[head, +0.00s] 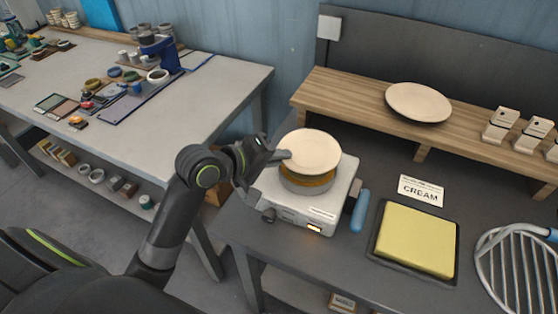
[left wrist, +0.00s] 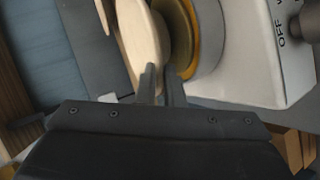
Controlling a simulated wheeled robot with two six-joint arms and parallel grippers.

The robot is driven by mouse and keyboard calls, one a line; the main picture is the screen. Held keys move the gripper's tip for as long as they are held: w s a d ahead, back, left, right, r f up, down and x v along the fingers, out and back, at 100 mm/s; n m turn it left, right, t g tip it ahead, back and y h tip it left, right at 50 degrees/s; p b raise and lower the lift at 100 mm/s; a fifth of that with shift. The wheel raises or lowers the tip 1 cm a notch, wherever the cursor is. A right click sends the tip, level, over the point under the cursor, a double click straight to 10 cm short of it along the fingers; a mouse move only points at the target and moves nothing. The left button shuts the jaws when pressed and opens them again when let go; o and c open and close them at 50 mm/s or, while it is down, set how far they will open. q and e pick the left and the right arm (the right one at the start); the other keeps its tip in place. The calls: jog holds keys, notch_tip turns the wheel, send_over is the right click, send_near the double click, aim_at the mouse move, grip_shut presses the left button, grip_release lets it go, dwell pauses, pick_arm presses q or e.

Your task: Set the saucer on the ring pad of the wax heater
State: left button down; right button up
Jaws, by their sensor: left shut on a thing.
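The cream saucer (head: 310,150) is in my left gripper (head: 282,157), gripped at its left edge. It is about level and over the wax heater. The wax heater (head: 335,208) is a white box with a knob and a lit orange switch. Its round grey-and-amber top with the ring pad (head: 308,187) is partly hidden under the saucer. In the left wrist view, the fingers (left wrist: 162,88) close on the rim of the saucer (left wrist: 142,45), beside the amber ring (left wrist: 184,35). I cannot tell whether saucer and ring touch. My right gripper is out of view.
A second cream plate (head: 418,102) rests on the wooden shelf (head: 370,107). Right of the heater are a blue-handled tool (head: 360,211), a yellow pad in a dark tray (head: 416,240), a CREAM card (head: 421,190) and a wire rack (head: 515,268). A cluttered table (head: 205,105) stands left.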

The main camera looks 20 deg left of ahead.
pick_arm(q)
jog(key=shift+f, duration=0.4)
jog(key=shift+f, duration=0.1)
jog(key=c, duration=1.5)
grip_release()
jog(key=shift+c, duration=0.2)
jog(key=shift+s+a+r, duration=0.15)
jog(key=shift+r, duration=0.05)
jog(key=p+v, duration=0.2)
jog(key=v, duration=0.9)
jog(key=shift+s+r, duration=0.15)
jog(key=shift+s, duration=0.1)
jog(key=shift+a, duration=0.1)
